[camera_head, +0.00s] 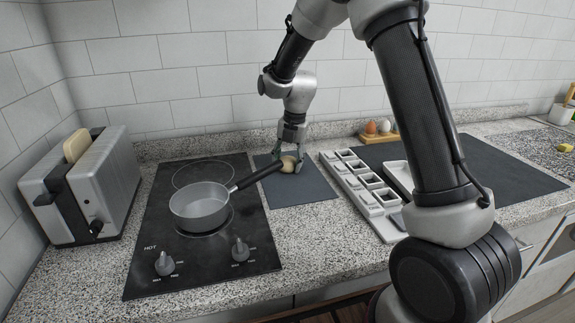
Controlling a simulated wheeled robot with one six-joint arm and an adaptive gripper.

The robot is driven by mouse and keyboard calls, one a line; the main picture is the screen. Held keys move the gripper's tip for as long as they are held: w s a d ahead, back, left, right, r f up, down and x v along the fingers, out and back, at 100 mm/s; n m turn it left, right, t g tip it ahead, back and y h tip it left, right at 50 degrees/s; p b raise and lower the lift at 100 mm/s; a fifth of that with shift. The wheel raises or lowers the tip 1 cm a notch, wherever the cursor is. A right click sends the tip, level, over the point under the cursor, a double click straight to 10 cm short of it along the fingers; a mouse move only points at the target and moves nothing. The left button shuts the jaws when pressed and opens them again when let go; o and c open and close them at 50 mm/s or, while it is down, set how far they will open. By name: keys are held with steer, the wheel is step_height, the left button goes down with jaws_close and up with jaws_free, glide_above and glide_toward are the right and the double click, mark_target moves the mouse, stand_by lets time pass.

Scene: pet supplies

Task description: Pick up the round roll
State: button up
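The round roll (288,164) is small and light tan, and shows low over a dark mat (318,187) at the back of the counter. My gripper (289,160) points down over it, with one finger at its left and one at its right. The fingers hide part of the roll. At this size I cannot tell whether they touch the roll or stand a little apart from it, nor whether it rests on the mat.
A pan (200,207) sits on the black cooktop (145,270), its handle reaching toward my gripper. A toaster (87,190) with bread stands at the left. A white compartment tray (365,200) lies to the right. Eggs (371,128) sit in a wooden holder behind. The front counter is clear.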

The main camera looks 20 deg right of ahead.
steer(key=shift+c, duration=1)
